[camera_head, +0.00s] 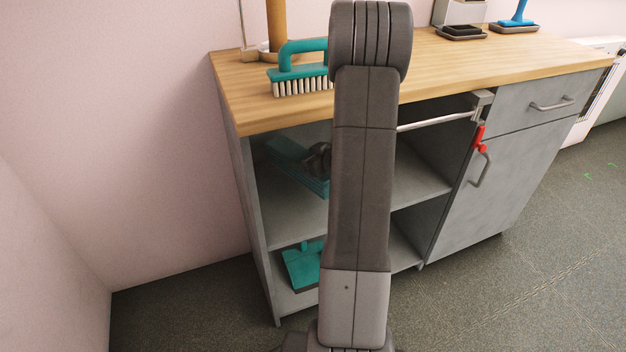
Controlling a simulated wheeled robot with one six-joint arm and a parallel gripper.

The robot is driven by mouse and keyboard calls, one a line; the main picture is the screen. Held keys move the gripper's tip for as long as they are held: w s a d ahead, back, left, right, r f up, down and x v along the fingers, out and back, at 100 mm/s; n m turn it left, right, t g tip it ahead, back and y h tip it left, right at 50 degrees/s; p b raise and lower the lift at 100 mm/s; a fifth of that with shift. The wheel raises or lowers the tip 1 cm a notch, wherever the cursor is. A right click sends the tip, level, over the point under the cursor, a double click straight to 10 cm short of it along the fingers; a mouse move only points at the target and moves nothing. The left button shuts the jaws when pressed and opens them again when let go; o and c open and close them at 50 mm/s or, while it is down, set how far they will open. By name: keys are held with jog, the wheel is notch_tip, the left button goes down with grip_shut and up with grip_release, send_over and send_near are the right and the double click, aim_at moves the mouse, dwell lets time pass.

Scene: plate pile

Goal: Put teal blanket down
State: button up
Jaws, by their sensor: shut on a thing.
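A flat teal thing (290,158), taken to be the teal blanket, is inside the open upper compartment of the grey cabinet. It looks like a stiff slab, slanting down to the right. My gripper (319,160) reaches into that compartment and is shut on the teal thing. My arm hides most of the gripper and the thing's right side. The upper compartment's shelf board (287,222) lies below the thing. I cannot tell whether they touch.
A teal scrubbing brush (300,72) stands on the wooden top (420,75). Another teal tool (302,266) sits in the lower compartment. A rail with a red clip (479,138) juts out right of my arm. A closed grey door (500,180) stands farther right.

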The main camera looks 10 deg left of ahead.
jog(key=shift+f+b, duration=1.1)
jog(key=shift+f, duration=2.05)
jog(key=shift+f, duration=0.15)
jog(key=o, duration=1.5)
jog(key=shift+d+r, duration=0.1)
jog(key=shift+r, duration=0.15)
jog(key=p+v, duration=0.3)
jog(key=v, duration=0.7)
jog(key=shift+s+r+p, duration=0.1)
jog(key=shift+s+p, duration=0.05)
jog(key=shift+p, duration=0.25)
jog(key=shift+v, duration=0.8)
